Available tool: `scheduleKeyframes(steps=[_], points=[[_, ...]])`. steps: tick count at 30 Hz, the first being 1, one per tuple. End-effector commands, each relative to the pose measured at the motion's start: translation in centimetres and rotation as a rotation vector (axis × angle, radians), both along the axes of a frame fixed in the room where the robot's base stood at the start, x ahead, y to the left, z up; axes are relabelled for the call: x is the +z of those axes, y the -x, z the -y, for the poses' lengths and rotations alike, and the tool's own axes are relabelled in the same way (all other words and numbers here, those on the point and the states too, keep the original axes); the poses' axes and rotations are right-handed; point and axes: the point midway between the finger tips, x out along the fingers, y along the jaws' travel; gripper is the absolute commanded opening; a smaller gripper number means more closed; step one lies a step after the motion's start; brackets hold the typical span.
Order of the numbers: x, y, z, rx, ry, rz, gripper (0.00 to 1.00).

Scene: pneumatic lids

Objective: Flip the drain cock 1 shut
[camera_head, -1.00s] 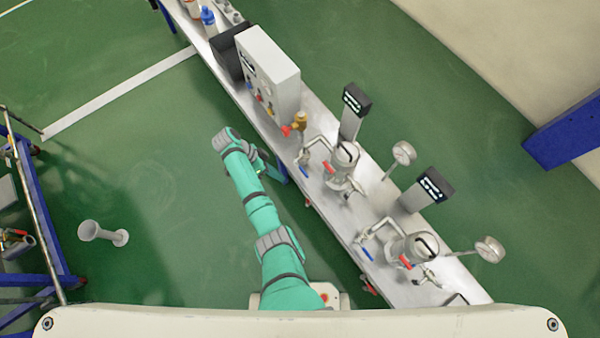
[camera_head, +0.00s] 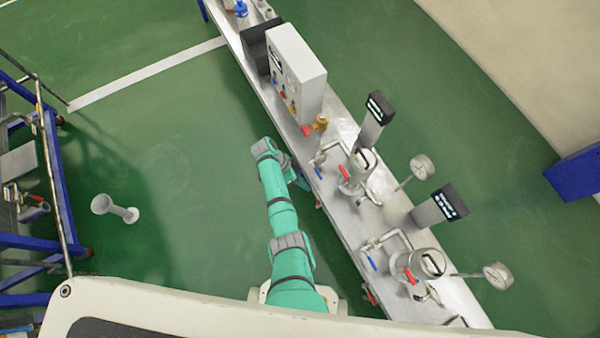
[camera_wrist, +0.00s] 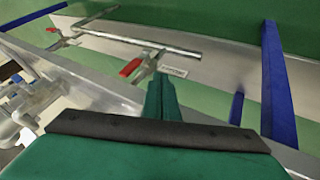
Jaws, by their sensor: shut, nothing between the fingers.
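Two red-handled cocks sit on thin pipework along the bench side in the wrist view. The nearer red handle (camera_wrist: 131,67) is just up and left of my gripper (camera_wrist: 162,85), with a small label (camera_wrist: 173,71) beside it that is too small to read. The farther red handle (camera_wrist: 52,30) is at the upper left. I cannot tell which is drain cock 1. My gripper is shut and empty; whether it touches the nearer cock is unclear. In the head view red handles show below the bench's front edge (camera_head: 318,204), and my gripper (camera_head: 302,183) is near one of them.
The long metal bench (camera_head: 345,237) carries two lidded vessels (camera_head: 357,170) (camera_head: 425,264), gauges, displays and a grey control box (camera_head: 297,75). A blue bench leg (camera_wrist: 278,85) stands right of my gripper.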

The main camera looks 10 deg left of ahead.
Motion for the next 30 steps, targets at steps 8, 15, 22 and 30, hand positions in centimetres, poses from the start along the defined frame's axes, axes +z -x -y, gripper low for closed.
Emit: scheduleKeyframes(steps=[8, 15, 22, 30], points=[[-0.7, 2.1, 1.7, 0.0, -0.001, 0.0, 0.0], [-0.6, 3.2, 2.8, -0.002, 0.0, 0.0, 0.0], [-0.6, 3.4, 3.0, -0.004, 0.0, 0.0, 0.0], [-0.6, 3.5, 3.1, -0.006, -0.003, 0.004, 0.0]])
